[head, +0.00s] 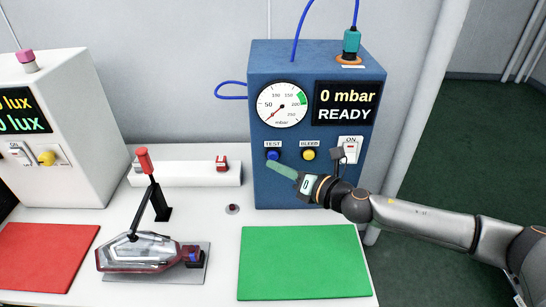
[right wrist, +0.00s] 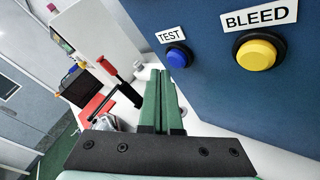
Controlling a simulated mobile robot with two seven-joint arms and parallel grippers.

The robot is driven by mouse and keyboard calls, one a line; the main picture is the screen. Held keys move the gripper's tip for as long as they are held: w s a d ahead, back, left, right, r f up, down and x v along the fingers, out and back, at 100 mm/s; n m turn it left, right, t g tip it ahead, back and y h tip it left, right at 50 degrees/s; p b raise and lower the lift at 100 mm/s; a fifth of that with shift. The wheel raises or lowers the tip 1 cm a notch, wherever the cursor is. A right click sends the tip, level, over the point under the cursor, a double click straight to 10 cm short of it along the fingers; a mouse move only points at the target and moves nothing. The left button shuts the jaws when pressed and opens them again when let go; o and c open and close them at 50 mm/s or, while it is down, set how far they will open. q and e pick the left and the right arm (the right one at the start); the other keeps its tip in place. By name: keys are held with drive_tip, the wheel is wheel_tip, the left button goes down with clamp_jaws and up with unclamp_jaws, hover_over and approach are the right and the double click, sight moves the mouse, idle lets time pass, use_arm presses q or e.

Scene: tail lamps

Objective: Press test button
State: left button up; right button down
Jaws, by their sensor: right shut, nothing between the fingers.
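The blue TEST button (head: 272,155) is on the front of a blue box (head: 320,185), under a label reading TEST. In the right wrist view the blue button (right wrist: 177,58) is just beyond and to the right of the fingertips, with a gap visible. My right gripper (head: 270,164) has green fingers and is shut and empty. In the head view its tips overlap the lower edge of the button; I cannot tell contact from that view. The box's display (head: 347,103) reads 0 mbar and READY, and the gauge (head: 282,105) needle points low left. My left gripper is not in view.
A yellow BLEED button (head: 308,154) and an ON switch (head: 349,150) sit right of TEST. A tail lamp (head: 150,254) is in a fixture with a red-handled clamp (head: 143,161). Green (head: 302,262) and red (head: 45,258) mats lie on the table. A white lux box (head: 80,125) stands left.

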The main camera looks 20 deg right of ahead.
drive_tip(key=shift+w, duration=0.1)
idle(0.4)
drive_tip(key=shift+w+d, duration=0.1)
drive_tip(key=shift+w, duration=0.25)
drive_tip(key=shift+w+d, duration=0.2)
drive_tip(key=shift+w, duration=0.25)
idle(0.6)
idle(0.4)
drive_tip(key=shift+s+a+p, duration=0.3)
drive_tip(key=shift+s+p, duration=0.15)
drive_tip(key=shift+s, duration=0.45)
drive_tip(key=shift+s+a+p, duration=0.1)
drive_tip(key=shift+s+a, duration=0.1)
drive_tip(key=shift+s, duration=0.6)
drive_tip(key=shift+s+a+p, duration=0.15)
drive_tip(key=shift+s+a, duration=0.1)
drive_tip(key=shift+s, duration=0.55)
drive_tip(key=shift+s+a+p, duration=0.1)
drive_tip(key=shift+s+a, duration=0.1)
drive_tip(key=shift+s, duration=0.6)
